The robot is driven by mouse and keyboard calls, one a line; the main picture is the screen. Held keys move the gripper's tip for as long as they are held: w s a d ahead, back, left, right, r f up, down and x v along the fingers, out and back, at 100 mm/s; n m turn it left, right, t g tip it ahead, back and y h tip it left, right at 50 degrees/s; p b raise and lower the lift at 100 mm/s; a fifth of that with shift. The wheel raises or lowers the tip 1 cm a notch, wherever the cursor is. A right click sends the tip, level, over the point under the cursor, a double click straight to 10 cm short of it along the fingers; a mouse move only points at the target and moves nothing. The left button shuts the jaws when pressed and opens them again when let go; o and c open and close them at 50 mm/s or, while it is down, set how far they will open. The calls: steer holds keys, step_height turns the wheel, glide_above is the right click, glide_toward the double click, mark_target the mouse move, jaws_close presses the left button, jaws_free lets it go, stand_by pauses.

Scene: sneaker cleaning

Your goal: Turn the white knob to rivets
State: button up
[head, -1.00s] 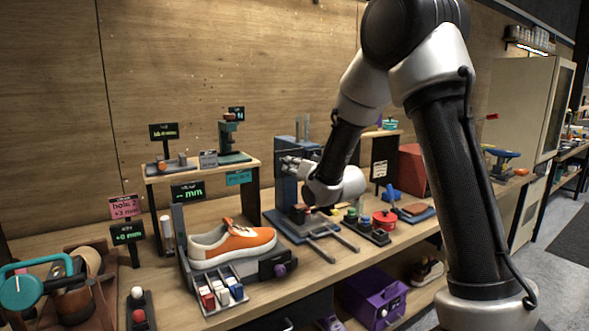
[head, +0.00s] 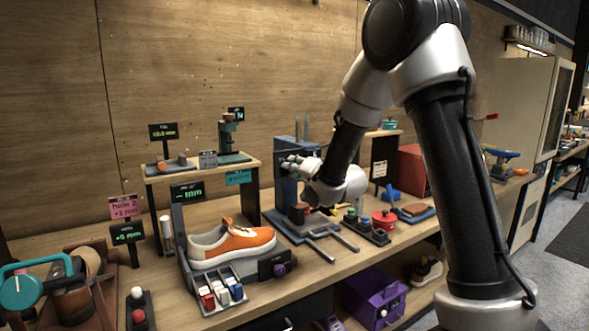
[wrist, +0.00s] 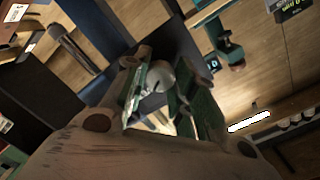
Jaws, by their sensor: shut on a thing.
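The blue press machine (head: 285,172) stands on the bench against the wooden wall. My gripper (head: 291,162) is at the upper front of this machine, with my wrist reaching in from the right. In the wrist view my gripper (wrist: 166,88) has its green-lined fingers on either side of a rounded pale knob (wrist: 160,75), shut on it. The knob's markings cannot be read, and the fingers hide part of it. In the head view the knob is too small and covered to make out.
An orange and white sneaker (head: 232,243) sits on a stand to the left. Colored pots, including a red one (head: 384,219), stand right of the machine. A small shelf (head: 205,168) is behind the sneaker. A purple box (head: 375,298) is below.

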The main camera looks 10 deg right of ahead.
steer(key=o, duration=1.1)
steer(key=shift+c, duration=0.2)
steer(key=v, duration=0.7)
steer(key=shift+s, duration=0.25)
steer(key=shift+d, duration=0.1)
